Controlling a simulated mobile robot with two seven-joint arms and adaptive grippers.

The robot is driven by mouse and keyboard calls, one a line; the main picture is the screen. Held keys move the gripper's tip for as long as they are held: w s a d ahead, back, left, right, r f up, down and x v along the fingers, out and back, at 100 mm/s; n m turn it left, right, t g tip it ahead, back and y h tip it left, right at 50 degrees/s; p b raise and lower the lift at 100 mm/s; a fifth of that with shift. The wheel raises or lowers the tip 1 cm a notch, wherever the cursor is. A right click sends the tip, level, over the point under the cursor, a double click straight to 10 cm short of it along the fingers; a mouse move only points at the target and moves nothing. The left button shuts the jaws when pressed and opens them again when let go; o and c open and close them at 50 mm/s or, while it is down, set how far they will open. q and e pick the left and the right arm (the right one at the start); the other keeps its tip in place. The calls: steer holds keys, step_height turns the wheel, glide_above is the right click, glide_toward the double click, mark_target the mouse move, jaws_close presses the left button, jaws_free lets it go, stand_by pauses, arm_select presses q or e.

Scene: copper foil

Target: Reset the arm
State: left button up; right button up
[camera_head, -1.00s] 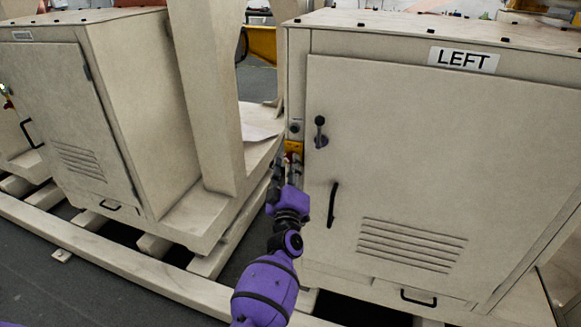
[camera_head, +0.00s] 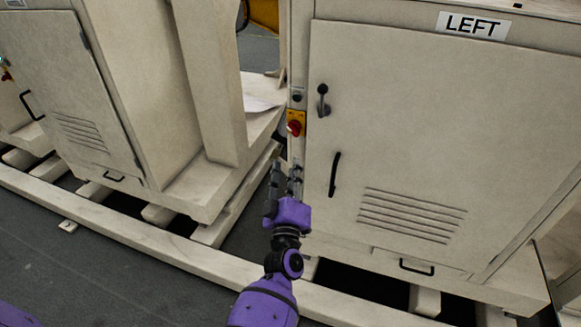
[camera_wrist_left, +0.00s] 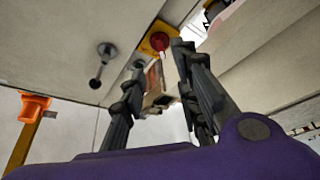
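The red rotary switch (camera_head: 294,127) on its yellow plate is on the narrow left edge of the cabinet labelled LEFT (camera_head: 400,140). It also shows in the left wrist view (camera_wrist_left: 160,42), beyond the fingertips. My left gripper (camera_head: 285,168) is below the switch in the head view, fingers pointing up and forward. Its two fingers stand apart in the left wrist view (camera_wrist_left: 159,55), with nothing held between them. The switch looks clear of the fingers. My right gripper is not in view.
The cabinet door has a black lever (camera_head: 322,100) and a black handle (camera_head: 335,175). A second beige cabinet (camera_head: 60,90) and a slanted post (camera_head: 210,80) stand at the left. A low beige beam (camera_head: 130,235) crosses the dark floor. Floor in front is open.

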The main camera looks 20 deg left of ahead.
arm_select(q)
steer(key=s+d+f+m+g+h+p, duration=0.2)
steer(key=s+f+m+g+h, duration=0.1)
steer(key=s+f+m, duration=0.3)
steer(key=s+d+f+m+g+h+p, duration=0.2)
steer(key=s+f+m+h, duration=0.25)
steer(key=s, duration=0.35)
steer(key=s+a+f+g+p, duration=0.1)
steer(key=s+f+g, duration=0.1)
steer(key=s, duration=0.8)
steer(key=s+a+f+m+g+y+p, duration=0.1)
steer(key=s+a+f+g+p, duration=0.1)
steer(key=s, duration=0.9)
steer(key=s+a+f+m+g+p, duration=0.1)
steer(key=s+f, duration=0.3)
steer(key=s, duration=0.6)
steer(key=shift+s+a+f+g+y, duration=0.25)
steer(key=shift+s+f+g+y, duration=0.1)
steer(key=shift+g, duration=0.55)
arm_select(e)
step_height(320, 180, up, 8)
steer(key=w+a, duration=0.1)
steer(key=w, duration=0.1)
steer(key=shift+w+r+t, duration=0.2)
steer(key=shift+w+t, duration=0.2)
